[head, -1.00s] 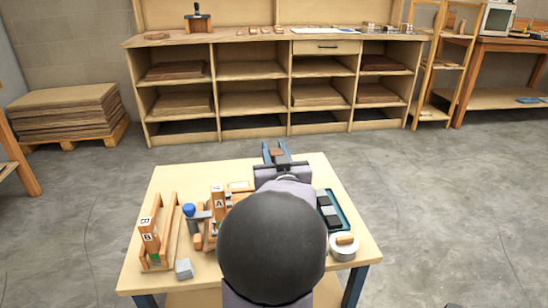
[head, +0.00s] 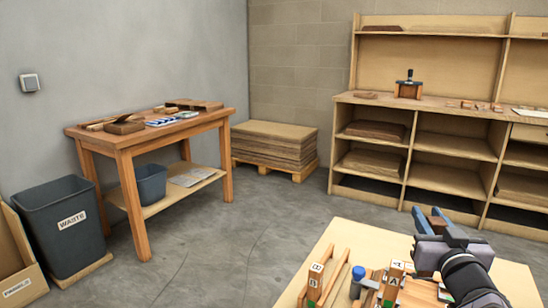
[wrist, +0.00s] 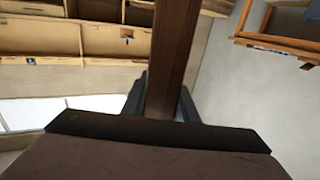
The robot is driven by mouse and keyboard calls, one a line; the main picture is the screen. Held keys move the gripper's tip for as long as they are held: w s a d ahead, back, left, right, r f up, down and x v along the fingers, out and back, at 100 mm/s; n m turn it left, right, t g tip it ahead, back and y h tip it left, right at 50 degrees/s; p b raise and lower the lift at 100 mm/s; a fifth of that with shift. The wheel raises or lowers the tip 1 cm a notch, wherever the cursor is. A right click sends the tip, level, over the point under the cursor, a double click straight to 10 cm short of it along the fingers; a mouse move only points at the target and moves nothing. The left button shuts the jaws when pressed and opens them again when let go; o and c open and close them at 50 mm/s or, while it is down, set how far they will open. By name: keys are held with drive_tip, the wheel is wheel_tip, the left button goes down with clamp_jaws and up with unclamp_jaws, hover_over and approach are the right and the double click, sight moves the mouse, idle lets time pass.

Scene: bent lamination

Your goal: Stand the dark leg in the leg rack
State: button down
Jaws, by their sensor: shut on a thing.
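The dark brown leg (wrist: 173,55) runs up from between the jaws of my gripper in the wrist view and leaves the top edge of the picture. My gripper (head: 432,221) is shut on it, raised above the right part of the near table in the head view. Upright wooden fixtures marked B (head: 315,277) and A (head: 393,278) stand on that table, left of my gripper. I cannot tell whether either is the leg rack.
A blue-topped tool (head: 358,273) stands between the fixtures on the near table (head: 345,238). A workbench (head: 150,134), a waste bin (head: 62,225) and a stack of boards (head: 273,145) stand farther left. Shelving (head: 445,150) lines the back. The floor between is clear.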

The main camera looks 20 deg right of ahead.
drive_tip(key=w+a+f+n+y+p, duration=0.1)
drive_tip(key=a+f+n+y+p, duration=0.25)
drive_tip(key=a+p, duration=0.25)
drive_tip(key=w+a+f+n+t+y+p, duration=0.1)
drive_tip(key=a+f+n+y+p, duration=0.1)
drive_tip(key=a+y+p, duration=0.4)
drive_tip(key=w+a+f+n+y+p, duration=0.2)
drive_tip(key=a+y+p, duration=0.1)
drive_tip(key=a+p, duration=0.4)
drive_tip(key=s+a+r+n+y+p, duration=0.1)
drive_tip(key=s+a+r+y+p, duration=0.1)
drive_tip(key=a+p, duration=0.5)
drive_tip(key=s+a+r+n+g+y+p, duration=0.1)
drive_tip(key=a+r+p, duration=0.3)
drive_tip(key=p, duration=0.8)
drive_tip(key=shift+s+a+n+g+y, duration=0.35)
drive_tip(key=shift+s+a+n, duration=0.2)
drive_tip(key=shift+a, duration=0.85)
